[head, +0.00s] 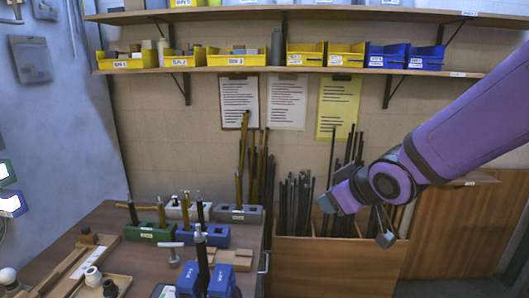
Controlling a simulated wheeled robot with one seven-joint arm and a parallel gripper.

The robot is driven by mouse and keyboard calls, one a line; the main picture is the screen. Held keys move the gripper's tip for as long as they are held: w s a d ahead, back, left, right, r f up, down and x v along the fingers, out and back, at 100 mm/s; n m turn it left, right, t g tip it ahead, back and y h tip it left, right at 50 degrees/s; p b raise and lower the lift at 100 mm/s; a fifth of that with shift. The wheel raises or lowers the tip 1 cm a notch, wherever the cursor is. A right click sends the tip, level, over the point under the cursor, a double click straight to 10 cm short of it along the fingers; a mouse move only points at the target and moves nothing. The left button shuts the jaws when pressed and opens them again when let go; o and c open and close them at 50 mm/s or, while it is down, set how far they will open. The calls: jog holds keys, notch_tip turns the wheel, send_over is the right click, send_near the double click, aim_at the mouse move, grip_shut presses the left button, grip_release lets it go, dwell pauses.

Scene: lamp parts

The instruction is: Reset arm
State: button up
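My purple arm reaches in from the right edge in the head view. My gripper (356,222) hangs in the air right of the workbench, in front of the wooden bin of rods. Its two dark fingers are spread wide apart, and I see nothing held between them. It touches nothing that I can see. Lamp parts stand on the brown workbench (115,215) at lower left: a black pole (203,262) upright at a blue block (192,280), and a white bulb-like piece (8,276) at the left edge.
A green block (150,232) and a grey block (238,214) hold upright tools on the bench. A wooden bin (320,262) full of dark rods stands right of it. Shelves (230,70) with yellow and blue bins run above. A wooden panel (455,230) stands at right.

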jog(key=s+d+r+m+g+h, duration=0.1)
jog(key=s+d+r+m+h, duration=0.15)
jog(key=s+d, duration=0.2)
jog(key=s+d+r+m+h, duration=0.1)
jog(key=s+d+r+m, duration=0.15)
jog(key=d, duration=0.25)
jog(key=s+d+r+m+g, duration=0.1)
jog(key=s+d+r, duration=0.1)
jog(key=s, duration=0.4)
jog(key=s+d+r+m+g, duration=0.2)
jog(key=s+d, duration=0.1)
jog(key=s, duration=0.4)
jog(key=shift+s+d, duration=0.2)
jog(key=shift+d, duration=0.1)
